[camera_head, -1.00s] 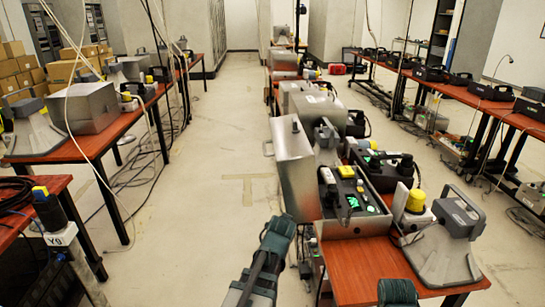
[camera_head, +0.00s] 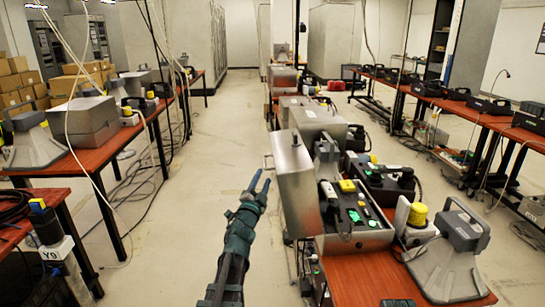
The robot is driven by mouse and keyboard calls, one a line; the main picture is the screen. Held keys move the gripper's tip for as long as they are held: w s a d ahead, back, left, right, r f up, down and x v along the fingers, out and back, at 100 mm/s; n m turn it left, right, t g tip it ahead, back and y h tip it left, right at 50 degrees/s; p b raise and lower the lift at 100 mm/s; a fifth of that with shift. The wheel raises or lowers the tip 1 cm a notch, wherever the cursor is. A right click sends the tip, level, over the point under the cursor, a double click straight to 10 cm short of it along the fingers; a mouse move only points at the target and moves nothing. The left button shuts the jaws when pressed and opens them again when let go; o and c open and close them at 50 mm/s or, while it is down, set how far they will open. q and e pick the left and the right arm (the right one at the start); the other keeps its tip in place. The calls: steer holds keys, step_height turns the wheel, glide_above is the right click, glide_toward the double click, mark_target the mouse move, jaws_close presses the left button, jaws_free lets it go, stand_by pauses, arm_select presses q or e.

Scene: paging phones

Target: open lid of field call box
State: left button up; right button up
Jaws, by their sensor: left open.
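The nearest field call box (camera_head: 362,238) sits on the orange table at right of centre, its dark panel with a yellow block and green lights exposed. Its grey metal lid (camera_head: 295,185) stands up along the box's left side, swung open. A small handle shows at the lid's left edge. My left gripper (camera_head: 262,181) is open and empty, left of the lid over the aisle, with its two fingers pointing forward. A gap shows between fingers and lid. Only a dark sliver, perhaps of my right arm, shows at the bottom edge; no right fingers are visible.
A grey phone on a sloped stand (camera_head: 448,258) and a yellow-capped unit (camera_head: 415,215) stand right of the box. More grey boxes (camera_head: 318,122) line the row behind. Another table with a grey box (camera_head: 84,122) is at left.

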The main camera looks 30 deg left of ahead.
arm_select(q)
steer(key=p+x, duration=0.3)
steer(key=x, duration=1.1)
steer(key=shift+d, duration=0.1)
jaws_close()
steer(key=shift+s, duration=0.1)
stand_by(0.9)
